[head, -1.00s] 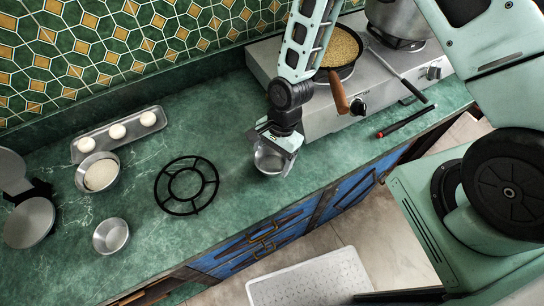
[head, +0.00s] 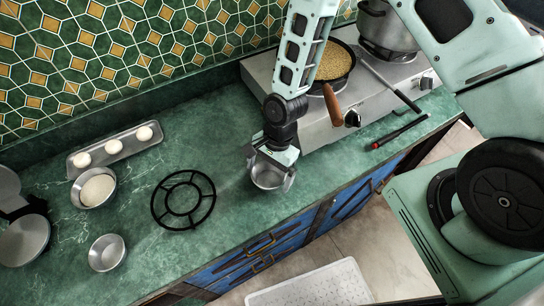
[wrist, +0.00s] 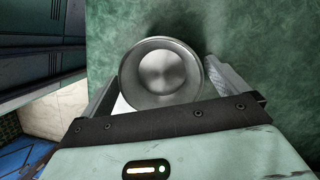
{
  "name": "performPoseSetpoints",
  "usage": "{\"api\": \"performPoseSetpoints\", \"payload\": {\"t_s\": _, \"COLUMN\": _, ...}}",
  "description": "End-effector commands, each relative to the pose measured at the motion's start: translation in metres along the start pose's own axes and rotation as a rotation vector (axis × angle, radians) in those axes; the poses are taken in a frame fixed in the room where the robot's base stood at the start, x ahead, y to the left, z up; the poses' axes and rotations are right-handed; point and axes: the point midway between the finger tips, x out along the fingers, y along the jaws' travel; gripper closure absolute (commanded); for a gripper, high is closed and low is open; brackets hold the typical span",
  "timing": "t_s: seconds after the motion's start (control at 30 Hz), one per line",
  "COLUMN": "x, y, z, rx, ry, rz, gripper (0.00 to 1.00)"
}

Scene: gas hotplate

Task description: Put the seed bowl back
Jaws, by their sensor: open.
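A small round metal bowl (head: 268,175), which I take to be the seed bowl, is upright at the front of the green counter. It looks empty inside in the wrist view (wrist: 160,75). My gripper (head: 270,180) is pointed down over it. The jaws are open, with one finger on each side of the bowl; I cannot tell whether they touch it. Part of the bowl's near side is hidden by my gripper in the wrist view.
A black ring trivet (head: 183,200) lies left of the bowl. Further left are an empty metal bowl (head: 107,253), a bowl of white powder (head: 96,188) and a tray (head: 115,148) with white rounds. The hotplate (head: 262,72) carries a pan of grain (head: 336,62). A red-black tool (head: 400,131) lies right.

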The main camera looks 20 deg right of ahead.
Motion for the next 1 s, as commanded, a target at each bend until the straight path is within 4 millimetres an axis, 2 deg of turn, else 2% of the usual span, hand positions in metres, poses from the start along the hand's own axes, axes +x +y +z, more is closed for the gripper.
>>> {"api": "performPoseSetpoints", "payload": {"t_s": 0.17, "x": -0.023, "y": -0.001, "z": -0.002, "rx": 0.001, "ry": 0.002, "rz": -0.006, "gripper": 0.01}}
{"api": "performPoseSetpoints", "payload": {"t_s": 0.5, "x": -0.086, "y": -0.001, "z": -0.002, "rx": 0.001, "ry": 0.003, "rz": -0.005, "gripper": 0.01}}
{"api": "performPoseSetpoints", "payload": {"t_s": 0.8, "x": -0.116, "y": 0.000, "z": 0.000, "rx": -0.009, "ry": 0.003, "rz": -0.002, "gripper": 0.01}}
{"api": "performPoseSetpoints", "payload": {"t_s": 0.9, "x": -0.127, "y": 0.003, "z": 0.009, "rx": -0.095, "ry": 0.021, "rz": 0.006, "gripper": 0.01}}
{"api": "performPoseSetpoints", "payload": {"t_s": 1.0, "x": -0.148, "y": 0.011, "z": 0.028, "rx": -0.295, "ry": 0.060, "rz": 0.022, "gripper": 0.01}}
